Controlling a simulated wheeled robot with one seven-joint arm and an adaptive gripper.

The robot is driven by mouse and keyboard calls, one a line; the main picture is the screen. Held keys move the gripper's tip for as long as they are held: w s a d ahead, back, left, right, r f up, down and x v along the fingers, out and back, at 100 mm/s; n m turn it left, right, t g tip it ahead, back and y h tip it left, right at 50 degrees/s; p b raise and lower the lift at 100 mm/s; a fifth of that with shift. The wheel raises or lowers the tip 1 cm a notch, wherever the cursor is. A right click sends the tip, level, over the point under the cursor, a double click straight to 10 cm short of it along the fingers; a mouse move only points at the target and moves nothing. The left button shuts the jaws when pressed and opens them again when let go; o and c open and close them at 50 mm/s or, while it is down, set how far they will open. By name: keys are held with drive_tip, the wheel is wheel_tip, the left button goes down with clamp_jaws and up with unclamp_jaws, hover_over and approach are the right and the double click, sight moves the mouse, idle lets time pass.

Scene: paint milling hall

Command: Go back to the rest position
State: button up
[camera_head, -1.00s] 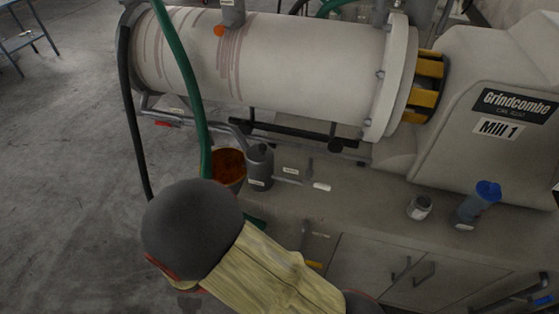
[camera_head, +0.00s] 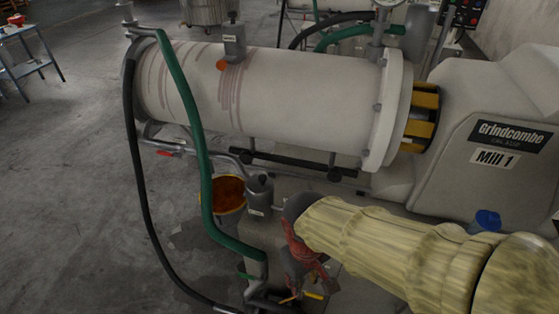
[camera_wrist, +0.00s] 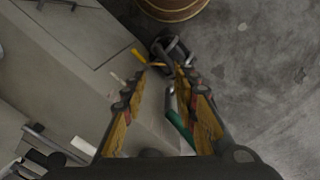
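My gripper (camera_head: 306,282) hangs below my sleeved forearm in the head view, to the right of the green hose (camera_head: 203,165). In the wrist view my gripper (camera_wrist: 160,77) has its two fingers apart with nothing held between them. Beyond the fingertips in that view are a dark round fitting (camera_wrist: 172,50) and a yellow lever (camera_wrist: 147,58). I cannot tell how far the fingers are from these.
The white mill cylinder (camera_head: 290,90) and the Mill 1 housing (camera_head: 490,150) stand behind. A blue-capped bottle (camera_head: 487,218) is partly hidden by my arm. Open floor (camera_head: 75,180) lies left.

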drive_tip(key=d+r+m+t, duration=0.5)
drive_tip(key=d+r+m, duration=0.1)
drive_tip(key=d+r, duration=0.7)
drive_tip(key=shift+s+r+y+p, duration=0.35)
drive_tip(key=shift+r+p, duration=0.1)
drive_tip(key=shift+r, duration=0.3)
drive_tip(key=shift+d, duration=0.15)
